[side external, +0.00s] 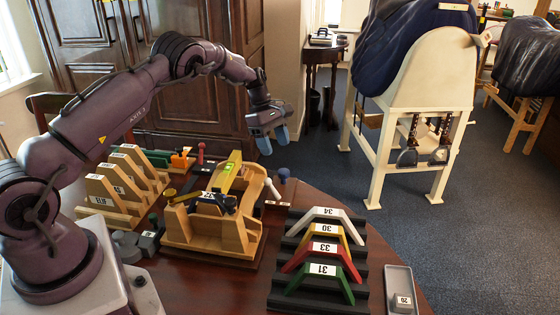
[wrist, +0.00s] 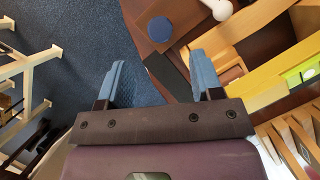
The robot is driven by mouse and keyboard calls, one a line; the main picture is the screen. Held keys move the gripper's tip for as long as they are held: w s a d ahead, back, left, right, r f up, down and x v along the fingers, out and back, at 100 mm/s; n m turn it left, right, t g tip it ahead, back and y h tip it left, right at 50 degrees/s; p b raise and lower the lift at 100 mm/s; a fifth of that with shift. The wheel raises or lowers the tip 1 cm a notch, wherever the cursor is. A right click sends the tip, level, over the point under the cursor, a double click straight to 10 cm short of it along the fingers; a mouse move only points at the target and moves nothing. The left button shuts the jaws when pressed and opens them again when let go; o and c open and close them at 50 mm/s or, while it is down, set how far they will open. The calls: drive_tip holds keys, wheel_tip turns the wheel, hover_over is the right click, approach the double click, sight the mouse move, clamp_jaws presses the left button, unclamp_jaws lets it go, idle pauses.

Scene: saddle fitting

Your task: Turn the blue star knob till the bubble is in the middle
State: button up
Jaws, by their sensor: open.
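My gripper (side external: 273,140) is open and empty, held in the air above the far right side of the wooden fixture. Its two blue fingers also show apart in the wrist view (wrist: 158,72). A blue knob (side external: 283,174) stands below the fingers, not touching them. In the wrist view it is a round blue disc (wrist: 159,29) beyond the fingertips; its star shape cannot be made out. A yellow level (side external: 231,172) lies along the fixture (side external: 225,237). Its green vial shows at the right edge of the wrist view (wrist: 302,75); the bubble's place is too small to tell.
A white knob (side external: 272,188) stands beside the blue one. A black rack (side external: 285,283) with several coloured numbered arches is at the front, a grey tray (side external: 402,285) to its right. Wooden numbered arches (side external: 118,190) stand at left. Air around my gripper is clear.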

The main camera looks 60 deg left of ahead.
sight(284, 171)
drive_tip(key=v, duration=0.5)
drive_tip(key=shift+r, duration=0.1)
idle(0.6)
drive_tip(key=shift+m, duration=0.5)
drive_tip(key=d, duration=0.1)
drive_tip(key=d+r, duration=0.1)
drive_tip(key=d, duration=0.1)
drive_tip(key=w+d+r, duration=0.1)
drive_tip(key=d, duration=0.1)
drive_tip(key=shift+w+r, duration=0.1)
drive_tip(key=shift+r, duration=0.1)
drive_tip(key=s+d+m+y, duration=0.3)
drive_tip(key=d+m+y, duration=0.1)
drive_tip(key=d+m, duration=0.1)
drive_tip(key=w+a+f+m+t+y, duration=0.1)
drive_tip(key=f+m, duration=0.1)
drive_tip(key=f, duration=0.2)
drive_tip(key=w+a+f+m+y, duration=0.1)
drive_tip(key=a+f+m, duration=0.1)
drive_tip(key=f, duration=0.3)
drive_tip(key=a+f+m+t+y, duration=0.1)
drive_tip(key=f+m, duration=0.2)
drive_tip(key=f, duration=0.2)
drive_tip(key=shift+w+a+f+t, duration=0.15)
drive_tip(key=shift+w+a+t, duration=0.15)
drive_tip(key=shift+w+a, duration=0.1)
drive_tip(key=shift+c, duration=0.4)
